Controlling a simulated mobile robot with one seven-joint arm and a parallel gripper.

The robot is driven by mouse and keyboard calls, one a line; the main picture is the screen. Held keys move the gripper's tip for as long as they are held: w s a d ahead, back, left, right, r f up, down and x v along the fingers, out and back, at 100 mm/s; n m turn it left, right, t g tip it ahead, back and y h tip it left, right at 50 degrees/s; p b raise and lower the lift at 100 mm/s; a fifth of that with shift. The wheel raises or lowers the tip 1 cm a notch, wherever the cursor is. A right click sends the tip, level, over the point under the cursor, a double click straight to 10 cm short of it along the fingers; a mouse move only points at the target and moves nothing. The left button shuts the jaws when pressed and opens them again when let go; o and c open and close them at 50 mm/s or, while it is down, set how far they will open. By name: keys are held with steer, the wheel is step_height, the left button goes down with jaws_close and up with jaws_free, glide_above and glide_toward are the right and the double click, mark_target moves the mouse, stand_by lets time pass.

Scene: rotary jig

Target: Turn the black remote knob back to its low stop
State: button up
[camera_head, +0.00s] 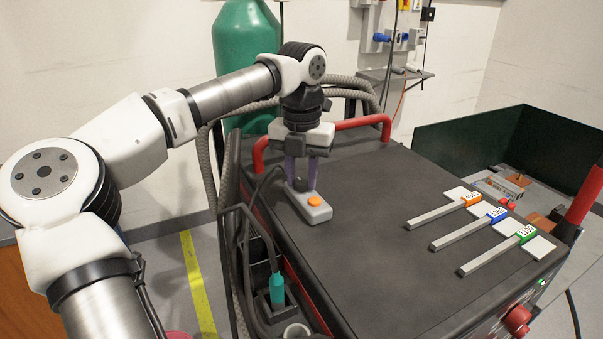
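The remote (318,214) is a small light-grey box with an orange button (314,201) at its near end. It lies on the dark top of the machine, near the left edge. My gripper (301,186) points straight down over the far half of the remote. Its purple fingers reach down to the box's top face. The black knob is not clearly visible; the fingers hide that part of the remote. I cannot tell whether the fingers are closed on the knob or only around it.
The machine top (385,220) is clear between the remote and three grey bars with orange, blue and green labels (484,229) at right. A red handle (362,122) rises behind the gripper. Hoses and cables hang along the left side. A green cylinder (245,50) stands behind.

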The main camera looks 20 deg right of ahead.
mark_target(302, 181)
steer(key=o, duration=0.4)
step_height(302, 181, up, 14)
steer(key=shift+f, duration=0.1)
stand_by(0.4)
